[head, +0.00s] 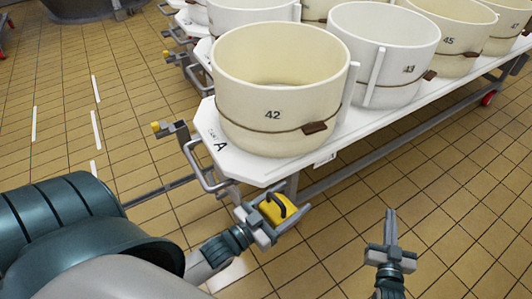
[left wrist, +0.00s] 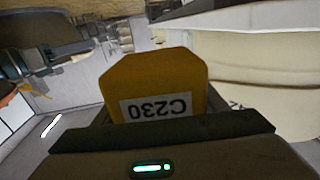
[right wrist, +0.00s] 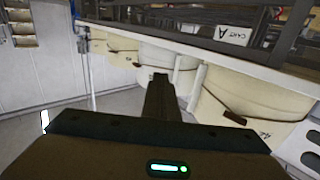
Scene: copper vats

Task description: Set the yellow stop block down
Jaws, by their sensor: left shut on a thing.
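The left wrist view shows the block (left wrist: 152,82) with a label reading C230, upside down in the picture. I cannot tell whether the block touches anything below it. My right gripper (head: 391,222) is empty, its fingers together, over the floor to the right of the block.
The cart carries several cream and white vats, including vat 42 (head: 281,95) at the near end. A grey push handle (head: 199,167) and a yellow-tipped bracket (head: 168,129) stick out at its left end. A red-wheeled caster (head: 487,99) is at far right. Tiled floor (head: 440,170) is clear in front.

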